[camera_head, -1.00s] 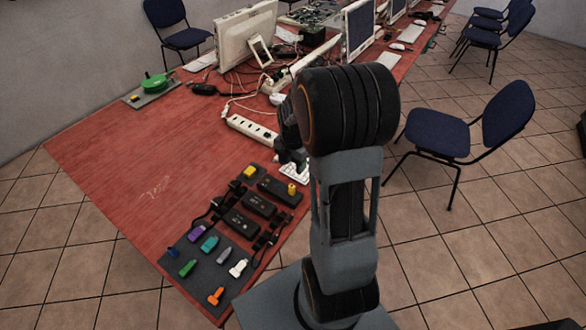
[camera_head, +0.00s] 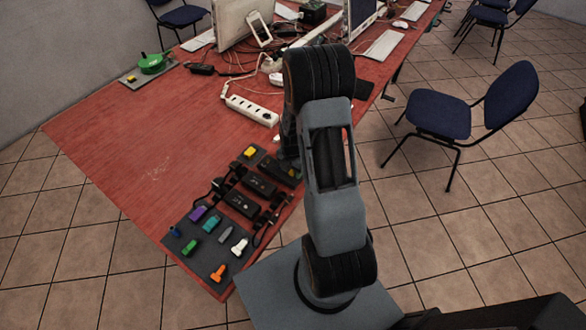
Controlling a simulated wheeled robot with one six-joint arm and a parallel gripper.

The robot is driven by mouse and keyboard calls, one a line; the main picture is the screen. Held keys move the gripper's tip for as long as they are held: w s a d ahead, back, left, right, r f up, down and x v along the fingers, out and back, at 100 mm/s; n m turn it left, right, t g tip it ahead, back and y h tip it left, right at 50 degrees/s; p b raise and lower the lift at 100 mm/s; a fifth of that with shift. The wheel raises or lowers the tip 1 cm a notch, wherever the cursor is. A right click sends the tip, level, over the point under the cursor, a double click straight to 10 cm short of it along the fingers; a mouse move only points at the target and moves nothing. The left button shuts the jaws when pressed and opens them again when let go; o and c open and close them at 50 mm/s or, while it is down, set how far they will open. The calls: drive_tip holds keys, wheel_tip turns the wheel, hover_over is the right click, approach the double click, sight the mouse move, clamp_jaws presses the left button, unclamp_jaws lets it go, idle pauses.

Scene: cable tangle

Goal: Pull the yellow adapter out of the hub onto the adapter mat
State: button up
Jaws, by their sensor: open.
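A small yellow adapter (camera_head: 250,152) stands on a dark pad at the far end of a row of black boxes. A second small yellow piece shows on the black box (camera_head: 279,168) nearest my arm, partly behind it. I cannot tell from here which box is the hub. The dark grey adapter mat (camera_head: 204,262) lies at the table's near corner with several coloured adapters on it. My gripper (camera_head: 287,157) is open, low over the far end of the boxes, close to the second yellow piece. My arm hides most of it, and its fingertips are not clear.
More black boxes (camera_head: 241,204) with short cables lie between the gripper and the mat. A white power strip (camera_head: 251,110) lies beyond the boxes. A green round object (camera_head: 152,64) sits far left. The red table's (camera_head: 130,150) left part is clear.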

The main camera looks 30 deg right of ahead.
drive_tip(key=shift+f, duration=0.2)
drive_tip(key=shift+c, duration=0.3)
clamp_jaws()
idle(0.4)
